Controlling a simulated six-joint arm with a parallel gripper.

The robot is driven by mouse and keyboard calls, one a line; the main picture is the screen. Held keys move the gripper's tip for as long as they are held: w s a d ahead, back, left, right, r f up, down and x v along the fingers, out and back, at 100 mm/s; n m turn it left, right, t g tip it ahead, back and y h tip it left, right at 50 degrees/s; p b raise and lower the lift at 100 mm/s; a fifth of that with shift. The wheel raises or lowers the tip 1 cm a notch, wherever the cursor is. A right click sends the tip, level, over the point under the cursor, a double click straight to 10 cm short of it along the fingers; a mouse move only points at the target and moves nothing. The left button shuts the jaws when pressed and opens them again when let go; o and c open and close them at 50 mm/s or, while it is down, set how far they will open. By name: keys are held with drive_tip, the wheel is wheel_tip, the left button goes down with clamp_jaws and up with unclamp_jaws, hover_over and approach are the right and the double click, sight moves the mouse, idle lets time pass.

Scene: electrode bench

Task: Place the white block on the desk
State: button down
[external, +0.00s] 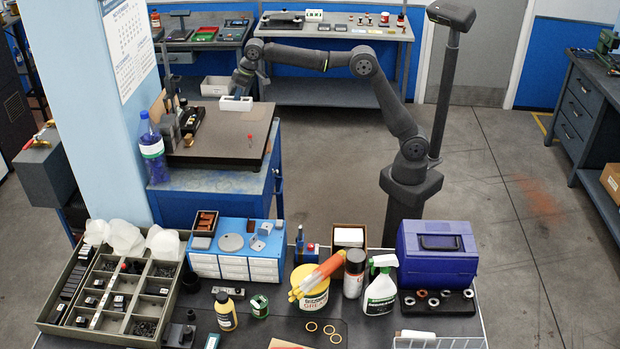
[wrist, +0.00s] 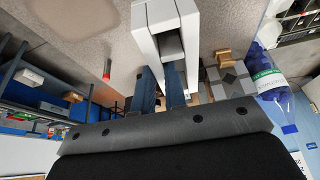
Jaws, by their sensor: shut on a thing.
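The white block (external: 236,104) is near the back edge of the brown-topped blue desk (external: 225,150). My gripper (external: 240,92) is right above it in the external view. In the wrist view the white block (wrist: 146,42) looks slotted, with a grey part inside, and my gripper (wrist: 163,88) is shut on it with two dark blue fingers. Part of the block's near end is hidden by the fingers. I cannot tell whether the block touches the desk top.
A small red-tipped cylinder (external: 249,138) stands on the desk; it also shows in the wrist view (wrist: 106,70). A blue bottle (external: 152,150) stands at the left edge, beside dark devices and a tray (external: 192,120).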

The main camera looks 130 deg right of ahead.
drive_tip(key=w+a+f+n+y, duration=0.15)
drive_tip(key=w+a+n, duration=0.25)
drive_tip(key=w+a, duration=0.6)
drive_tip(key=w+a+f+n+y, duration=0.1)
drive_tip(key=w+a+f+n, duration=0.1)
drive_tip(key=a+f, duration=0.8)
drive_tip(key=w+a+f+n+t, duration=0.15)
drive_tip(key=a+f, duration=0.25)
drive_tip(key=a, duration=1.2)
drive_tip(key=w+a+f+n+y, duration=0.1)
drive_tip(key=w+a+f+n, duration=0.1)
drive_tip(key=a+f, duration=0.8)
drive_tip(key=w+a+r+m+g+h, duration=0.1)
drive_tip(key=a+r+m, duration=0.25)
drive_tip(key=a, duration=0.55)
drive_tip(key=w+a+r+m+h, duration=0.2)
drive_tip(key=a+r+m, duration=0.15)
drive_tip(key=a, duration=0.55)
drive_tip(key=w+a+r+m+g+h, duration=0.1)
drive_tip(key=a+r+m, duration=0.25)
drive_tip(key=a, duration=0.55)
drive_tip(key=n, duration=0.1)
hover_over(421, 319)
wheel_tip(421, 319, down, 16)
drive_tip(key=shift+t, duration=0.35)
drive_tip(key=shift+f, duration=4.85)
